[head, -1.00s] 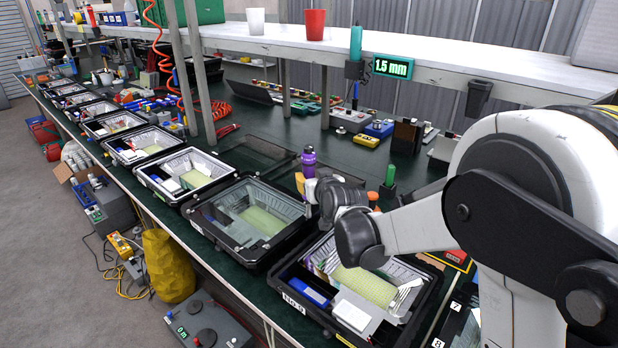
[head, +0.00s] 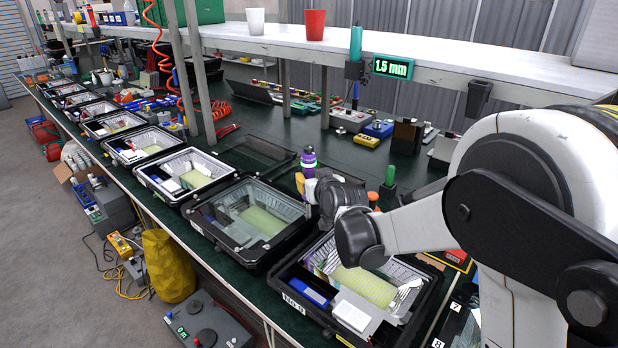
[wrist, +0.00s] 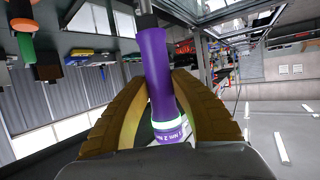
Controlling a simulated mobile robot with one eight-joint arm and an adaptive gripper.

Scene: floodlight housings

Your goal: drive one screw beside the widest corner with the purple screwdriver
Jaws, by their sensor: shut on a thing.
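A black floodlight housing (head: 226,252) with a glass front lies just left of my gripper. The gripper is at its far right corner.
An open housing (head: 294,312) with a blue box and white parts lies nearer, below my arm. More housings (head: 150,193) line the bench to the left. A green-handled tool (head: 389,176) stands behind my arm.

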